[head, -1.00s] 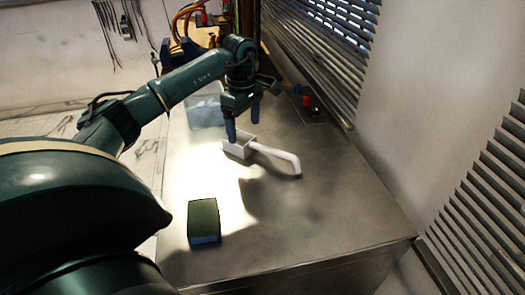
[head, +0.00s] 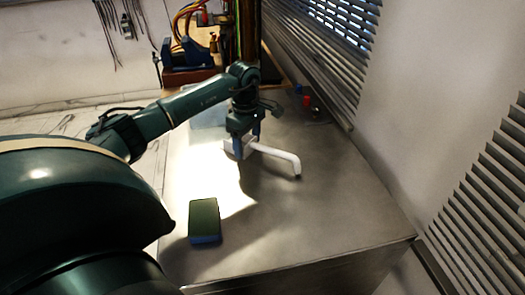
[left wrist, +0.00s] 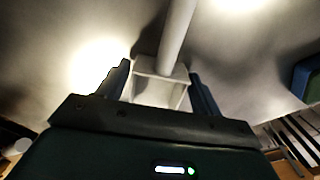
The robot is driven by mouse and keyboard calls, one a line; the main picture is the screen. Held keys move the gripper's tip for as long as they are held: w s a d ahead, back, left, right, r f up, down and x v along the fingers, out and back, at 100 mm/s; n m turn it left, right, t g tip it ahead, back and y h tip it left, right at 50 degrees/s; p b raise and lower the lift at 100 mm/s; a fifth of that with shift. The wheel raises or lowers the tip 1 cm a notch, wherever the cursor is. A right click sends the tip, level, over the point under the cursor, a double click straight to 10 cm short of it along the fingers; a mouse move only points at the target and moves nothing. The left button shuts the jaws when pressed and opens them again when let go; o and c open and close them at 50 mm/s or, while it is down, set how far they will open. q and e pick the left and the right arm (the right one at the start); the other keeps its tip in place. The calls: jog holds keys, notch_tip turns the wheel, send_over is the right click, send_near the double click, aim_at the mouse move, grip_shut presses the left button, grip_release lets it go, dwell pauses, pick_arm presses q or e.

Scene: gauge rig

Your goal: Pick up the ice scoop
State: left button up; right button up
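The white ice scoop (head: 279,154) lies on the metal worktop, its box-shaped head under my left gripper and its bent handle pointing right in the head view. My left gripper (head: 241,150) is low over the head, pointing down. In the left wrist view, the fingers of my left gripper (left wrist: 161,88) stand apart on either side of the scoop's head (left wrist: 160,92), and the handle (left wrist: 177,35) runs away upward. I cannot tell whether the fingers touch it. My right gripper is not in view.
A green-topped, blue-sided block (head: 204,219) lies nearer on the worktop (head: 310,225). A pale blue bin (head: 207,117) stands behind my left arm. Small red and blue parts (head: 307,102) sit at the back right by the louvred wall. The worktop's front right is clear.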

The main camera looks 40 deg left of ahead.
pick_arm(q)
jog(key=c, duration=0.7)
